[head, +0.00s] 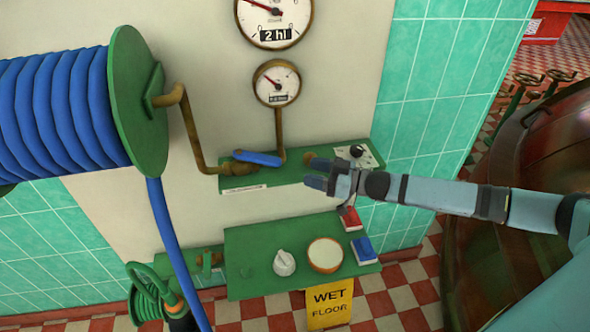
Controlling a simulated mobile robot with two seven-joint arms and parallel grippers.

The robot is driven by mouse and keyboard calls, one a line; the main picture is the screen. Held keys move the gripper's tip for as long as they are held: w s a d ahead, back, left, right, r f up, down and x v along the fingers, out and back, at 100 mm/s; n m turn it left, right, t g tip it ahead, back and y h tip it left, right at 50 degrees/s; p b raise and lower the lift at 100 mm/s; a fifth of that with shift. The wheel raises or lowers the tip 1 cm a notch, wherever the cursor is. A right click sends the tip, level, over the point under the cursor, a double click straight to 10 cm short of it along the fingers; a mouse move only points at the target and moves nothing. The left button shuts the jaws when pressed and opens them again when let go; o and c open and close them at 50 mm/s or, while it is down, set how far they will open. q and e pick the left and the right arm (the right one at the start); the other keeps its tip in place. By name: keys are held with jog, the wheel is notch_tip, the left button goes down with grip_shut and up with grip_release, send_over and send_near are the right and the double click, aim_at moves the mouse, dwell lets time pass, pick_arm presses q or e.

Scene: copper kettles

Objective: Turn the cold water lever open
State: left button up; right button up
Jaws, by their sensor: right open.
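The cold water lever, a blue handle (257,158), lies nearly level across a brass pipe fitting on the upper green panel (290,178). My right gripper (318,184) reaches in from the right, with its fingers pointing left in front of this panel's right part. It is open, appears empty, and is to the right of the blue handle, apart from it. My left gripper is not in view.
A hose reel with blue hose (55,110) fills the left. Gauges (277,83) sit above the lever. A lower green shelf (243,265) holds a white knob (284,262) and a round dish (325,255). A large copper kettle (500,200) stands at right.

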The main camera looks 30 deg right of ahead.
jog(key=shift+v, duration=0.85)
